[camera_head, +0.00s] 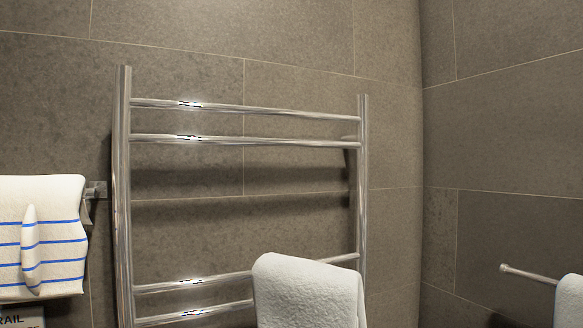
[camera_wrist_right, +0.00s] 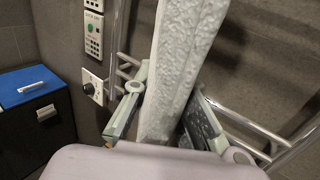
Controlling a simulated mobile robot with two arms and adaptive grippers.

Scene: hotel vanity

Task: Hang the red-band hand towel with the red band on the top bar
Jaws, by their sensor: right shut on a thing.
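The chrome towel rail's top bar (camera_head: 245,109) is bare in the head view, with a second bare bar just below it. A plain white towel (camera_head: 308,288) drapes over the lower bars at the right; its bottom is out of frame. In the right wrist view, my right gripper (camera_wrist_right: 166,100) is shut on a white towel (camera_wrist_right: 178,62), which runs up between the fingers. I cannot tell whether this is the same towel. No red band shows in either view. My left gripper is not in view.
A blue-striped towel (camera_head: 40,240) hangs left of the rail, above a partly cut-off sign (camera_head: 22,318). Another white towel (camera_head: 569,300) hangs on a short bar (camera_head: 530,274) at right. The wrist view shows wall controls (camera_wrist_right: 93,88) and a blue-topped dark box (camera_wrist_right: 30,85).

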